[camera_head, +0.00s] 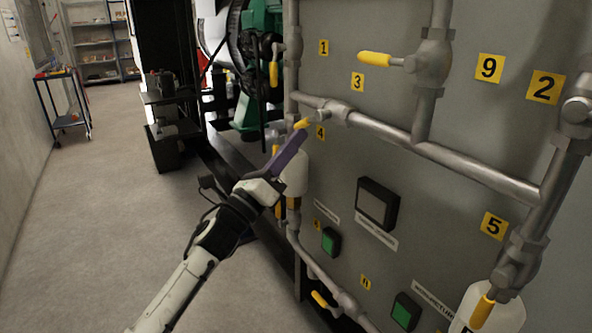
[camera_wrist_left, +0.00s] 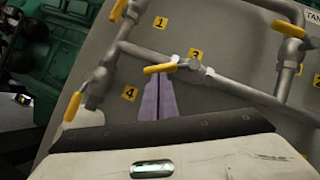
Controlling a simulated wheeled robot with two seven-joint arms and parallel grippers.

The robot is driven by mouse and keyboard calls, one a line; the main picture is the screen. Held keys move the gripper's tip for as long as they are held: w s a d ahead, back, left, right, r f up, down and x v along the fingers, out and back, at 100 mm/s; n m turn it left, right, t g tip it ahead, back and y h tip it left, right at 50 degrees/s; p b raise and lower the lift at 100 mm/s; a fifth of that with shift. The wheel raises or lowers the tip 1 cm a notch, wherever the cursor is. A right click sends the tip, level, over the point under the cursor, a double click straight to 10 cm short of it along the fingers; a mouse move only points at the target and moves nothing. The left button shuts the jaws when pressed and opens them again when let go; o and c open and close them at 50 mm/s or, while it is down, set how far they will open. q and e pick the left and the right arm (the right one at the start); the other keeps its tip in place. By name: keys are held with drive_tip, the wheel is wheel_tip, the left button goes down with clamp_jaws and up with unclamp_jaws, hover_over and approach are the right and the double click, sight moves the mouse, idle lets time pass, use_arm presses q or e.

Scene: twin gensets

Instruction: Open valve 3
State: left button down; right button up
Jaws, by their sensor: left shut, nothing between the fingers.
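Valve 3 (camera_head: 338,111) is a grey metal valve on the sloping pipe under the yellow "3" label (camera_head: 357,82). Its yellow handle (camera_head: 302,124) points left from the stem, at a slant to the pipe. The handle (camera_wrist_left: 160,68) also shows in the left wrist view, left of the "3" label (camera_wrist_left: 195,55). My left gripper (camera_head: 299,136) has its purple fingers closed together, empty, with the tips just below the handle. In the left wrist view the fingertips (camera_wrist_left: 168,78) meet the handle's lower edge; I cannot tell whether they touch. My right gripper is not in view.
Other yellow-handled valves sit close by: one by label 1 (camera_head: 273,73), one upper right (camera_head: 374,58), one lower right (camera_head: 482,312). A black box (camera_head: 377,203) and green buttons (camera_head: 331,241) stick out from the grey panel. The floor at left (camera_head: 100,220) is clear.

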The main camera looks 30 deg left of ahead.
use_arm(q)
drive_tip(key=m+h+b, duration=0.1)
drive_tip(key=m+b, duration=0.1)
drive_tip(key=a+r+m+h+b, duration=0.1)
drive_tip(key=m+h+b, duration=0.1)
drive_tip(key=m, duration=0.1)
drive_tip(key=m+h+b, duration=0.2)
drive_tip(key=shift+w+a+r+m+g+b, duration=0.2)
drive_tip(key=shift+w+a+m+g+b, duration=0.1)
drive_tip(key=shift+w+a, duration=0.1)
drive_tip(key=shift+w+a+r+m+g+h+b, duration=0.1)
drive_tip(key=shift+r+m+g+h+b, duration=0.25)
drive_tip(key=shift+m+h+b, duration=0.4)
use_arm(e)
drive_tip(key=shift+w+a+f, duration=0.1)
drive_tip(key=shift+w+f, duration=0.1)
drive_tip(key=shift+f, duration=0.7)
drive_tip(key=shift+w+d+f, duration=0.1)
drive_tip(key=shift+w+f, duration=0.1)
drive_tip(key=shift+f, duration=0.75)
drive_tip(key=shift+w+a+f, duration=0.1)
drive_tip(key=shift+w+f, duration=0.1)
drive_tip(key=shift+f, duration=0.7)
use_arm(q)
drive_tip(key=shift+r+h, duration=0.1)
drive_tip(key=shift+h, duration=0.15)
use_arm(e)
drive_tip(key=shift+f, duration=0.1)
